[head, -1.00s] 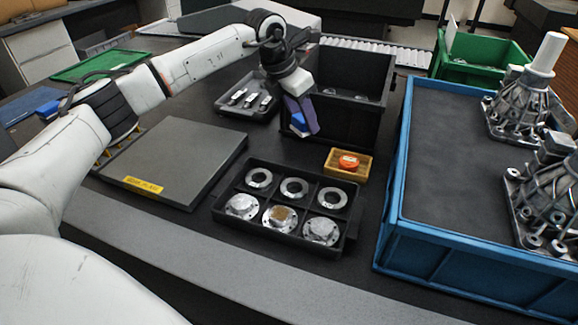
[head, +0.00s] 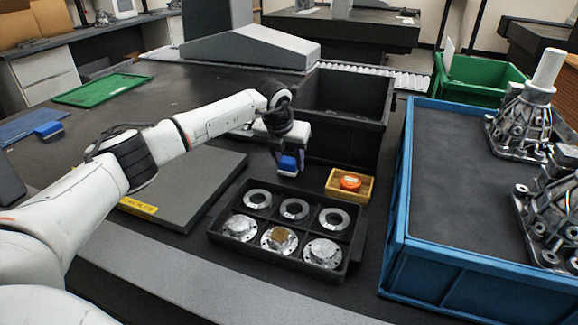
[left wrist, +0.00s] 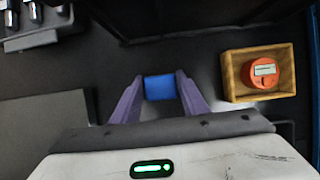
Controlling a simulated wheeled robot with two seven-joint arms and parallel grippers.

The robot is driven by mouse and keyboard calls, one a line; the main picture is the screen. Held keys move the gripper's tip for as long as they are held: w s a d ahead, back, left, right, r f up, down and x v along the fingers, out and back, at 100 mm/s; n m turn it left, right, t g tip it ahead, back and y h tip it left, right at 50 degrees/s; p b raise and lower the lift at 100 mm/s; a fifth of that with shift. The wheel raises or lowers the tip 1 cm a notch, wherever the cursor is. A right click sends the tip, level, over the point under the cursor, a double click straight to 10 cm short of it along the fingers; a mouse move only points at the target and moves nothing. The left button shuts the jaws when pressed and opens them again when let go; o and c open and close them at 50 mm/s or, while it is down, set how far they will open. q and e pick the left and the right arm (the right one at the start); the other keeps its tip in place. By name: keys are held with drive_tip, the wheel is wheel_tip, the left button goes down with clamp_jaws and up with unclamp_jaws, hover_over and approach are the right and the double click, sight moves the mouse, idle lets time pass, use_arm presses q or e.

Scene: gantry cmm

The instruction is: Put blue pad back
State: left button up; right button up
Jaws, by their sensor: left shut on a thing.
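My left gripper (head: 289,168) is shut on a small blue pad (head: 288,165) and points down, between the wooden box and the grey surface plate. In the left wrist view the blue pad (left wrist: 160,88) sits between the two purple fingers (left wrist: 159,95). I cannot tell whether the pad touches the table. A second blue block (head: 48,130) lies at the far left, on or beside a flat blue mat (head: 25,127). My right gripper is not in view.
A wooden box (head: 335,193) with an orange round item (head: 350,182) stands right of the gripper. A black tray of metal rings and flanges (head: 215,238) lies in front. A black bin (head: 345,132) stands behind; a blue crate (head: 397,230) is at right.

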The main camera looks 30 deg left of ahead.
use_arm(q)
drive_tip(key=shift+f, duration=0.85)
drive_tip(key=shift+f, duration=0.1)
drive_tip(key=o, duration=1)
drive_tip(key=shift+o, duration=0.2)
drive_tip(key=shift+s+r, duration=0.1)
drive_tip(key=shift+r, duration=0.45)
drive_tip(key=p+v, duration=0.1)
drive_tip(key=v, duration=1)
drive_tip(key=shift+s, duration=0.15)
